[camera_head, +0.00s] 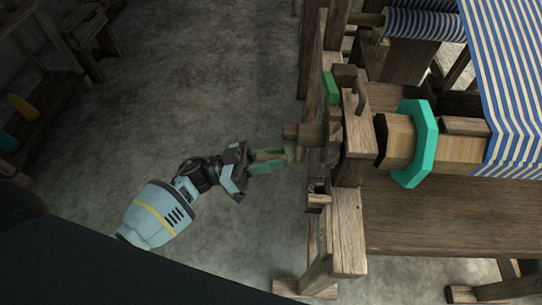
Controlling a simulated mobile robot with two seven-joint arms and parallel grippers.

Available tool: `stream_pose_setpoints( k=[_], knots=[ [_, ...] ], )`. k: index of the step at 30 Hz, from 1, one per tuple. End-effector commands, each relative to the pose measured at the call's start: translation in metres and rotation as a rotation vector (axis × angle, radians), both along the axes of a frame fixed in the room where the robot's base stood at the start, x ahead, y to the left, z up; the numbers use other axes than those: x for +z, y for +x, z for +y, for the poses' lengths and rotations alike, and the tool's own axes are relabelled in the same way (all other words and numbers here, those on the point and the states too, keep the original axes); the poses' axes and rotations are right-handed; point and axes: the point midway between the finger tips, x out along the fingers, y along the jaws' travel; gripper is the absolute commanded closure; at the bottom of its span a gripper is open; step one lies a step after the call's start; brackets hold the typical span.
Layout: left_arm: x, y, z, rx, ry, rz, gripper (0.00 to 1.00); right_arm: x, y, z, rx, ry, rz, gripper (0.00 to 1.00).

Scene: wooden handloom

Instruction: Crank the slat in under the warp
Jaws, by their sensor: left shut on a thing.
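My left gripper (274,160), with green fingers, reaches in from the left at the loom's left side. It is shut on the crank's handle (290,152); the grip itself is small and partly hidden. The crank's wooden hub (304,134) meets the loom frame just to the right. A wooden beam (448,153) with a teal octagonal collar (417,142) runs right from the frame. A flat wood strip (464,126), possibly the slat, lies along the beam's upper side. The blue and white striped warp (505,75) comes down over the beam's right end. My right gripper is out of view.
The loom's upright frame (350,225) stands close to the right of my gripper. A green block (331,88) sits on the frame above the crank. A shelf with a yellow bottle (23,107) is far left. The stone floor (200,75) between is clear.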

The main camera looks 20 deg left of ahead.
Motion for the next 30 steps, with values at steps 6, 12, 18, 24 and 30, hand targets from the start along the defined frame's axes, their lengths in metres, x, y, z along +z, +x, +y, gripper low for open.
stream_pose_setpoints(
  k=[6,12,18,24,30],
  knots=[
    [0.000,0.000,0.000,-0.001,0.002,-0.005,1.00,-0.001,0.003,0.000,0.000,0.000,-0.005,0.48],
    [-0.001,0.002,0.001,-0.001,0.007,-0.030,1.00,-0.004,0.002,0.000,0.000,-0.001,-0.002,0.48],
    [-0.001,0.007,0.002,-0.002,0.017,-0.073,1.00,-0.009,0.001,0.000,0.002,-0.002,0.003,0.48],
    [-0.001,0.015,0.004,0.001,0.033,-0.158,1.00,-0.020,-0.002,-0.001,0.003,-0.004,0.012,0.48],
    [0.001,0.024,0.006,0.001,0.054,-0.257,1.00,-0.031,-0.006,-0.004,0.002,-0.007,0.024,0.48]
  ],
)
